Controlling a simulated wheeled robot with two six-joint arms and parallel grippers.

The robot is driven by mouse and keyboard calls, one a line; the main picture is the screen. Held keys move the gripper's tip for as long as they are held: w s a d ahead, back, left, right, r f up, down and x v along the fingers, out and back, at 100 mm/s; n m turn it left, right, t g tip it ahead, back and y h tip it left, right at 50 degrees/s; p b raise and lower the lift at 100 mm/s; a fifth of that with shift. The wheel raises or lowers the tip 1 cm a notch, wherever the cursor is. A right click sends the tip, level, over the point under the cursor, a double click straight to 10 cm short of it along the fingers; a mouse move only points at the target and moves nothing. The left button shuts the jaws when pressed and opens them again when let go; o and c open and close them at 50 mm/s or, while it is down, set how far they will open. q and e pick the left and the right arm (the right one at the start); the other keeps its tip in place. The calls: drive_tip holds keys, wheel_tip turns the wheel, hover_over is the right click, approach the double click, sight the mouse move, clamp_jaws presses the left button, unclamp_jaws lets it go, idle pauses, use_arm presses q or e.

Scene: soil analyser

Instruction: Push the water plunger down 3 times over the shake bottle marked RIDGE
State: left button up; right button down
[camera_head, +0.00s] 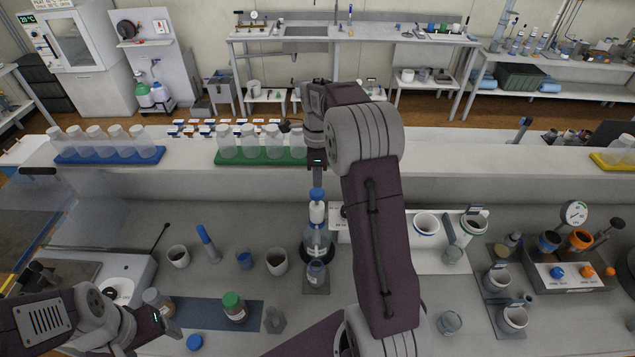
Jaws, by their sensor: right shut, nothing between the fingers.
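The water dispenser (317,238) stands at the middle of the bench, with a white upper body and a blue plunger (317,194) on top. A small clear bottle (316,273) stands on a pad just in front of the dispenser; any marking on it is too small to read. My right gripper (317,178) points down, shut and empty, directly above the plunger; I cannot tell whether it touches it. My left gripper (168,326) is low at the left front, beside a clear bottle (157,300); its fingers are not clear.
A green-capped jar (234,307) stands on a dark mat, with a loose blue cap (194,342) in front. Bottle racks line the raised shelf.

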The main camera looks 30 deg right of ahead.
sight(318, 193)
drive_tip(key=shift+f, duration=1.2)
wheel_tip(318, 193, down, 3)
drive_tip(key=shift+s+f+b, duration=0.1)
drive_tip(key=shift+f+b, duration=0.1)
drive_tip(key=shift+b, duration=0.55)
drive_tip(key=shift+s+a+r, duration=0.1)
drive_tip(key=shift+s, duration=0.05)
